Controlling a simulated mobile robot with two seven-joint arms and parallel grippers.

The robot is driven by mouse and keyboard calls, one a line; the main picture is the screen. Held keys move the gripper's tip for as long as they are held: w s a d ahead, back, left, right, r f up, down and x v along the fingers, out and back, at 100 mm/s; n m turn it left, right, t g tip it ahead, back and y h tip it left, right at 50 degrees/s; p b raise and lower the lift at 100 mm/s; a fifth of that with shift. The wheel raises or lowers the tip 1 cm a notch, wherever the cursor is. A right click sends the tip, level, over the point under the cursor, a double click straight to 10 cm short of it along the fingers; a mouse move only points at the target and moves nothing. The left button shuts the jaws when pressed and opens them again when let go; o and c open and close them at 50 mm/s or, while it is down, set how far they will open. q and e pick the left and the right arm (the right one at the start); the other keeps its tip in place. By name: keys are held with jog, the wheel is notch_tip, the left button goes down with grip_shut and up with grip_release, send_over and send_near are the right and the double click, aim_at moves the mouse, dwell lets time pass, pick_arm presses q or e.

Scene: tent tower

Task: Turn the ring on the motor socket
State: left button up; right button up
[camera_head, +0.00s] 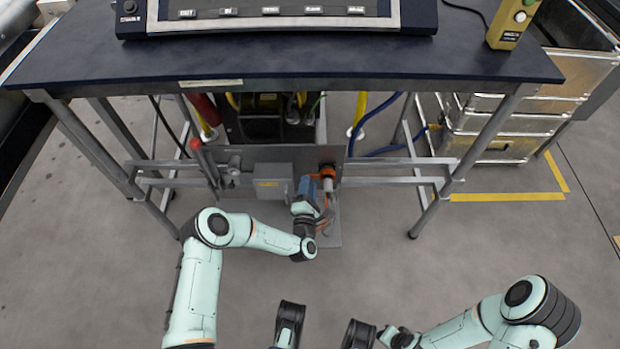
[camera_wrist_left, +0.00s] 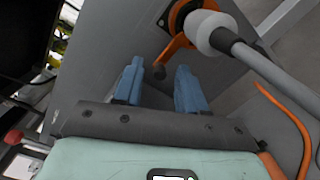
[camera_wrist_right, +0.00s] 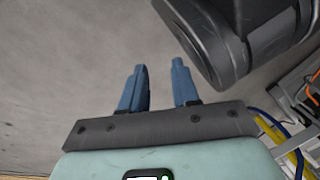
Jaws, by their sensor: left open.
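The motor socket (camera_wrist_left: 182,15) is on a grey panel, with an orange ring (camera_wrist_left: 178,42) around it. An orange arm of the ring ends in a dark knob (camera_wrist_left: 158,71), which appears between my left fingertips; I cannot tell if they touch it. A pale plug (camera_wrist_left: 207,34) on a thick grey cable sits at the socket. My left gripper (camera_wrist_left: 160,70) is open; in the head view it (camera_head: 309,186) is at the panel, just left of the orange socket (camera_head: 327,169). My right gripper (camera_wrist_right: 159,70) is open and empty over the floor.
A dark-topped table (camera_head: 290,62) with metal legs stands above the panel (camera_head: 334,225). A grey box (camera_head: 272,181) and a red-handled lever (camera_head: 196,146) are left of the socket. An orange cable (camera_wrist_left: 290,115) hangs right. Metal cases (camera_head: 495,147) stand at right.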

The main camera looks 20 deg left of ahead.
pick_arm(q)
jog(key=shift+w+a+b, duration=0.2)
jog(key=shift+w+b, duration=0.05)
jog(key=shift+w, duration=0.75)
jog(key=shift+w+a+b, duration=0.15)
jog(key=shift+w+b, duration=0.05)
jog(key=shift+w, duration=0.75)
pick_arm(e)
jog(key=shift+s+d+f+g, duration=0.1)
jog(key=shift+s+f+g, duration=0.15)
jog(key=shift+s+f, duration=0.35)
jog(key=shift+s+d+f+g, duration=0.1)
jog(key=shift+s+f+g, duration=0.25)
jog(key=shift+s, duration=0.35)
pick_arm(q)
grip_shut()
jog(key=shift+r, duration=0.1)
